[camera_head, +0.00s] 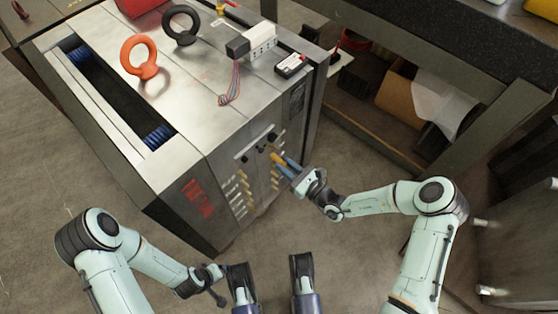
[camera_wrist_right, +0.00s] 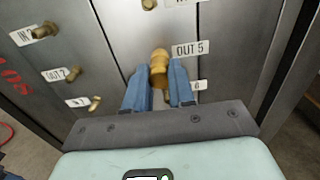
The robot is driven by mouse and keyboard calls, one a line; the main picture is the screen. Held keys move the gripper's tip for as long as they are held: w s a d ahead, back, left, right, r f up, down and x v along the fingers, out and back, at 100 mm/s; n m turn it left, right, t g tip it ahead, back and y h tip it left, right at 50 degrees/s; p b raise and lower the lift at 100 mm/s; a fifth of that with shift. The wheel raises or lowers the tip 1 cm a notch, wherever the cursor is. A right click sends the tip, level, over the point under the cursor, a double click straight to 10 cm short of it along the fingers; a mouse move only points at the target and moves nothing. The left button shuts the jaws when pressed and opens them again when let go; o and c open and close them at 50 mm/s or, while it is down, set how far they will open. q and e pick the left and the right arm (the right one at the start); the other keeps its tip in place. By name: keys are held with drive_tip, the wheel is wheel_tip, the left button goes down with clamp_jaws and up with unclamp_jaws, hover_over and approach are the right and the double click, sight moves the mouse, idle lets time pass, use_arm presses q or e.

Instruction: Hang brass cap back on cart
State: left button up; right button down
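The brass cap (camera_wrist_right: 159,66) sits between the blue fingertips of my right gripper (camera_wrist_right: 160,80), with its end sticking out past them toward the steel panel. In the head view the right gripper (camera_head: 284,166) is at the front face of the steel mould base (camera_head: 226,150), on its right part. In the wrist view the cap is just left of the OUT 5 label (camera_wrist_right: 190,49); whether it touches the panel I cannot tell. My left gripper (camera_head: 212,280) is low in the head view, apart from the mould base; its fingers are unclear.
Several brass fittings (camera_head: 240,191) stick out of the front face. On top are an orange eyebolt (camera_head: 139,57), a black eyebolt (camera_head: 181,25), a white connector block (camera_head: 257,40) and a small box (camera_head: 291,64). A shelf with cardboard (camera_head: 396,98) stands behind right. Floor in front is clear.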

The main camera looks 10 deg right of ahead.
drive_tip(key=shift+s+d, duration=0.1)
drive_tip(key=shift+p+v, duration=1.3)
drive_tip(key=shift+v, duration=1.1)
drive_tip(key=shift+p+v, duration=1.05)
drive_tip(key=shift+v, duration=1.95)
